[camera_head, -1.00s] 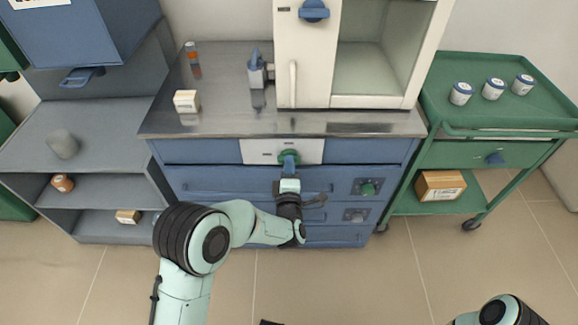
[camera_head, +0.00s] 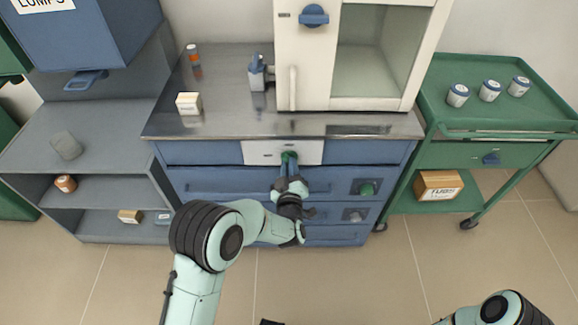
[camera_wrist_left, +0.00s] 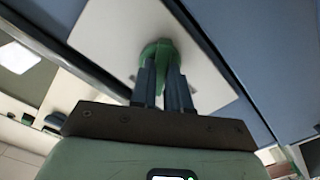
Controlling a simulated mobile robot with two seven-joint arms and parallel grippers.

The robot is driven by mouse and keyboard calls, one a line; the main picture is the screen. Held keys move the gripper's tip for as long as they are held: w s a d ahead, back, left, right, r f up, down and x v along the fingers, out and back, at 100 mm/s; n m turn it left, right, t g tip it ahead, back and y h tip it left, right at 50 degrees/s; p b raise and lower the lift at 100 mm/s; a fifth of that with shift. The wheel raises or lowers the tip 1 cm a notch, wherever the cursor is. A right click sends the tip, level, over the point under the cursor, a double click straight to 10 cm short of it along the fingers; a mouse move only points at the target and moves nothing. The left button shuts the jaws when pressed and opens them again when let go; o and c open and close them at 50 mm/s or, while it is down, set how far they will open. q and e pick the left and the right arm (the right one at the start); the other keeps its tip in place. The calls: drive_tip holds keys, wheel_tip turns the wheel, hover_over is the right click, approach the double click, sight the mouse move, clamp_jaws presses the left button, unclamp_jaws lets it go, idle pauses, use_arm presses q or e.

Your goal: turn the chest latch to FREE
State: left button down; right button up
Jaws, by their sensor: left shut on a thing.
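The chest latch is a green knob (camera_head: 289,154) on a white plate (camera_head: 258,150) at the top front of the blue chest of drawers (camera_head: 200,155). My left gripper (camera_head: 288,163) reaches it from the front and is shut on it. In the left wrist view the two dark fingers (camera_wrist_left: 164,78) hold the green knob (camera_wrist_left: 158,48) between them, against the white plate (camera_wrist_left: 105,30). The fingers hide part of the knob, and its marks cannot be read. My right gripper is out of view; only part of that arm shows at the lower right.
Lower on the chest are another green knob (camera_head: 367,189) and a grey knob (camera_head: 355,215). A white furnace (camera_head: 306,75) stands on the metal top. A green cart (camera_head: 500,125) is at the right and a grey shelf (camera_head: 95,135) at the left.

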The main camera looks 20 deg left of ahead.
use_arm(q)
drive_tip(key=shift+m+p, duration=1.1)
drive_tip(key=shift+m, duration=2.4)
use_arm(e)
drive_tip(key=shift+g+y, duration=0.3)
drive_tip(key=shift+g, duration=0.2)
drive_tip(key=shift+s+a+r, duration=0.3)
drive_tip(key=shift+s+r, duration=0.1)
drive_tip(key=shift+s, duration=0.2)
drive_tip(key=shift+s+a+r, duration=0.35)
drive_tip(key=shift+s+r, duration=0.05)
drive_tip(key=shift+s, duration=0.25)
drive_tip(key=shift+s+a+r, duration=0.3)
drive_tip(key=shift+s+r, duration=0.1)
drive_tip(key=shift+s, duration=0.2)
use_arm(q)
drive_tip(key=c, duration=1.1)
unclamp_jaws()
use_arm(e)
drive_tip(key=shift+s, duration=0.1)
use_arm(q)
drive_tip(key=shift+s, duration=0.1)
